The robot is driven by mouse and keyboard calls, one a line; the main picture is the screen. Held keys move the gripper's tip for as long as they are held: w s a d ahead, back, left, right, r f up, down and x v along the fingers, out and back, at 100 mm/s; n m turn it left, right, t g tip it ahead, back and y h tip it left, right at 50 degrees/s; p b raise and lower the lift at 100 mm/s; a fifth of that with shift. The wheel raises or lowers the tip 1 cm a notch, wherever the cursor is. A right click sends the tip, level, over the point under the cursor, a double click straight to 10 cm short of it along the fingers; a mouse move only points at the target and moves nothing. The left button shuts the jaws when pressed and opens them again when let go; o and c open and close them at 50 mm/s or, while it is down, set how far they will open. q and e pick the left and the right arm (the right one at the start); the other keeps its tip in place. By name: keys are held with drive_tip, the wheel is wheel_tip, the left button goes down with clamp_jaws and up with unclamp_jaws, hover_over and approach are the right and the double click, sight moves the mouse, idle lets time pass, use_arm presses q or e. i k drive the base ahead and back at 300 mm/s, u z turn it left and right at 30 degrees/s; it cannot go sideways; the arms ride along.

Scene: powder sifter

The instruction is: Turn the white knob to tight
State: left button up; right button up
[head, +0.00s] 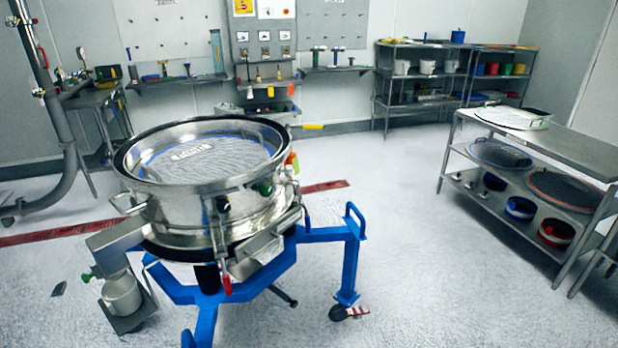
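The powder sifter (215,205) stands at left centre, a round steel drum with a mesh screen (215,158) on top. Its rim carries several clamps and small knobs, including a green one (264,188) and a dark one (223,203) on the near side. A red-tipped handle (227,285) hangs below. I cannot make out a clearly white knob on the sifter at this size; its far side is hidden. Neither of my grippers shows in the head view.
The sifter rests on a blue wheeled frame (352,255) whose legs spread over the floor. A white container (121,293) sits under the spout at left. A steel table (560,145) with sieves stands at right. Shelves (440,80) line the back wall. Floor between is clear.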

sight(288, 170)
drive_tip(key=z, duration=0.85)
drive_tip(key=i, duration=1.2)
drive_tip(key=u, duration=2)
